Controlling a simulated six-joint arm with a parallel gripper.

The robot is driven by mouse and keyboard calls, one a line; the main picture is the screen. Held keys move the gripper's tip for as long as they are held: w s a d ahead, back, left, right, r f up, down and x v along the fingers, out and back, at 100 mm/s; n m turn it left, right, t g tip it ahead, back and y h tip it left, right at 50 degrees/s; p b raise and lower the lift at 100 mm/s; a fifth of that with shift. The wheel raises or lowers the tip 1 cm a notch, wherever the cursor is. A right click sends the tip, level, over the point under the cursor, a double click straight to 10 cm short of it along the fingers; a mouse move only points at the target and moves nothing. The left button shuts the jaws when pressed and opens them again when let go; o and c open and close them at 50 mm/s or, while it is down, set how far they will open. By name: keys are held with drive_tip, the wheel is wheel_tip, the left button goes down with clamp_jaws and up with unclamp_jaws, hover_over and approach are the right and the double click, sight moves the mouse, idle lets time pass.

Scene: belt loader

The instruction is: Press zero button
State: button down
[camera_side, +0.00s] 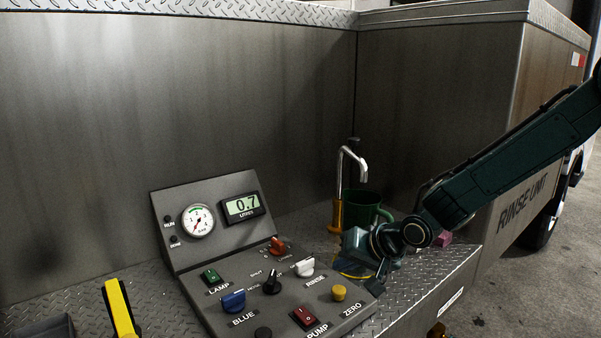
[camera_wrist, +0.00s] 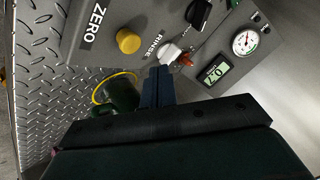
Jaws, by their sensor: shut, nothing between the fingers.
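The yellow round ZERO button (camera_side: 339,293) sits at the right front of the grey sloped control panel (camera_side: 215,312). In the wrist view the yellow button (camera_wrist: 128,40) shows above and left of my fingertips, with the ZERO label beside it. My gripper (camera_side: 383,272) is shut and empty, beyond and to the right of the button in the side view. In the wrist view its fingertips (camera_wrist: 158,72) are together, apart from the button and close to the white RINSE knob (camera_wrist: 172,54). The litres display (camera_side: 241,207) reads 0.7.
The panel also carries a red PUMP switch (camera_side: 306,317), green LAMP switch (camera_side: 211,276), blue knob (camera_side: 233,300), black knob (camera_side: 271,282) and orange-red knob (camera_side: 278,246). A yellow handle (camera_side: 119,308) is at left.

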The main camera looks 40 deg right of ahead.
sight(343, 292)
drive_tip(key=shift+f, duration=1.5)
drive_tip(key=shift+f, duration=0.95)
idle(2.3)
drive_tip(key=shift+r, duration=0.9)
drive_tip(key=shift+r, duration=0.1)
drive_tip(key=shift+r, duration=2.45)
